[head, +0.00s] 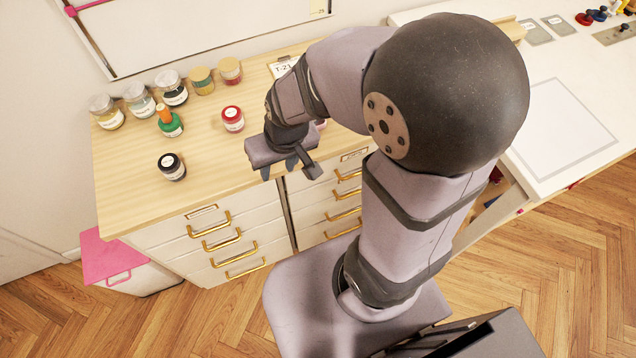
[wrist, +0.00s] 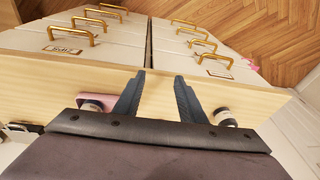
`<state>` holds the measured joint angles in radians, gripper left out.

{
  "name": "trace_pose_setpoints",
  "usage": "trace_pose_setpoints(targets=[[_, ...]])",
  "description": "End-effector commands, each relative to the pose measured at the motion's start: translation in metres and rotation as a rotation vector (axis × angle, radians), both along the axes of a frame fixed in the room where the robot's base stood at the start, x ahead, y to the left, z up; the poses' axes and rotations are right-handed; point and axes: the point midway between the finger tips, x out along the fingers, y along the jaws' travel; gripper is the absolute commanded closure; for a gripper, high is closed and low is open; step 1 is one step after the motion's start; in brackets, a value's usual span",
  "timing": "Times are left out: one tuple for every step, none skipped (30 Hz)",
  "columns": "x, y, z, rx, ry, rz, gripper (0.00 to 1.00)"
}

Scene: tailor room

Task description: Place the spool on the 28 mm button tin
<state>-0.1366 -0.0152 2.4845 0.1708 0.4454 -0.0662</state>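I cannot tell for sure which item is the spool. A green piece with an orange upright top (head: 169,122) stands on the wooden cabinet top and looks thread-like. Small round tins or jars stand near it: a red one (head: 232,119) and a black-lidded one (head: 171,166). Their labels are too small to read, so I cannot tell which is the 28 mm button tin. My gripper (head: 291,166) is over the cabinet's front edge, right of these items. In the wrist view its two fingers (wrist: 158,85) are apart with nothing between them.
Several jars (head: 174,88) line the back of the cabinet top (head: 120,190). In the wrist view a pink piece (wrist: 86,97) and a small jar (wrist: 224,117) flank the fingers. Brass-handled drawers (head: 215,240) are below. A white table (head: 565,120) stands at right. The cabinet top's front left is clear.

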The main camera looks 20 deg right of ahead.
Motion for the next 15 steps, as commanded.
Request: trace_pose_setpoints(targets=[[-0.019, -0.018, 0.001, -0.022, 0.052, -0.019, 0.63], [-0.029, -0.026, 0.002, -0.035, 0.081, -0.025, 0.63], [-0.042, -0.035, 0.002, -0.051, 0.117, -0.032, 0.63], [-0.05, -0.041, 0.002, -0.062, 0.141, -0.039, 0.63], [-0.058, -0.046, 0.003, -0.072, 0.161, -0.043, 0.63], [-0.065, -0.051, 0.003, -0.082, 0.182, -0.048, 0.63], [-0.07, -0.054, 0.004, -0.088, 0.195, -0.051, 0.63], [-0.073, -0.057, 0.004, -0.092, 0.205, -0.054, 0.63], [-0.077, -0.059, 0.004, -0.097, 0.216, -0.056, 0.63], [-0.078, -0.06, 0.004, -0.1, 0.22, -0.057, 0.63], [-0.079, -0.061, 0.004, -0.101, 0.223, -0.057, 0.63], [-0.08, -0.061, 0.004, -0.102, 0.225, -0.058, 0.63], [-0.08, -0.061, 0.004, -0.102, 0.225, -0.057, 0.63], [-0.08, -0.061, 0.004, -0.102, 0.225, -0.057, 0.63], [-0.08, -0.061, 0.004, -0.101, 0.225, -0.057, 0.63]])
